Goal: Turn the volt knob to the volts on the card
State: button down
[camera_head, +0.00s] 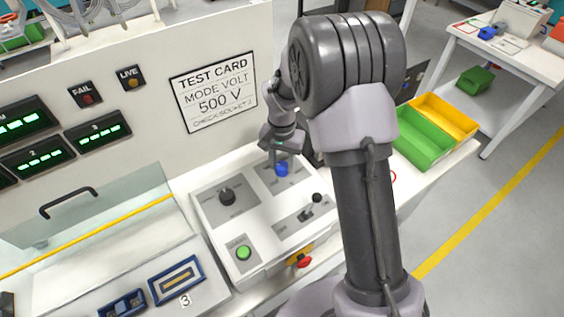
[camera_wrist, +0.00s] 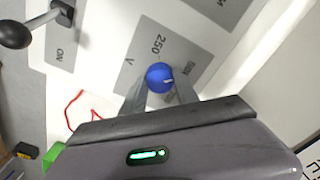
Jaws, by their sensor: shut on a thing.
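The test card (camera_head: 213,92) on the upright panel reads MODE VOLT, 500 V. The blue volt knob (camera_head: 282,169) sits on the sloped control box, below and right of the card. In the wrist view the blue knob (camera_wrist: 160,77) has a pale pointer mark on its right side. Its plate (camera_wrist: 185,50) carries the print 250 and V, and another label partly legible to the right. My gripper (camera_head: 282,158) reaches down to the knob and its fingers (camera_wrist: 160,92) are shut on it. The fingertips are partly hidden under the knob.
A black knob (camera_head: 227,196), a black-balled lever (camera_head: 317,198) and a green button (camera_head: 243,253) share the control box. A red stop knob (camera_head: 304,261) is on its front. Green (camera_head: 424,139) and yellow (camera_head: 447,115) bins stand at right.

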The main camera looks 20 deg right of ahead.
aim_at(282, 165)
jog(key=c, duration=0.9)
grip_release()
jog(key=shift+r, duration=0.1)
notch_tip(282, 165, up, 17)
jog(key=p, duration=0.4)
jog(key=shift+r, duration=0.2)
jog(key=s+a+f+t+b, duration=0.1)
jog(key=s+b, duration=0.3)
jog(key=s, duration=0.4)
jog(key=s+a+n+t+y+b, duration=0.1)
jog(key=s+t+b, duration=0.2)
jog(key=s, duration=0.5)
jog(key=s+a+f+n+t+y+b, duration=0.1)
jog(key=s+a+b, duration=0.1)
jog(key=s+b, duration=0.4)
jog(key=shift+s+f+t, duration=0.15)
jog(key=shift+s+t, duration=0.05)
jog(key=shift+s, duration=0.6)
jog(key=shift+s+f+t, duration=0.15)
jog(key=shift+s+t, duration=0.05)
jog(key=shift+s, duration=0.55)
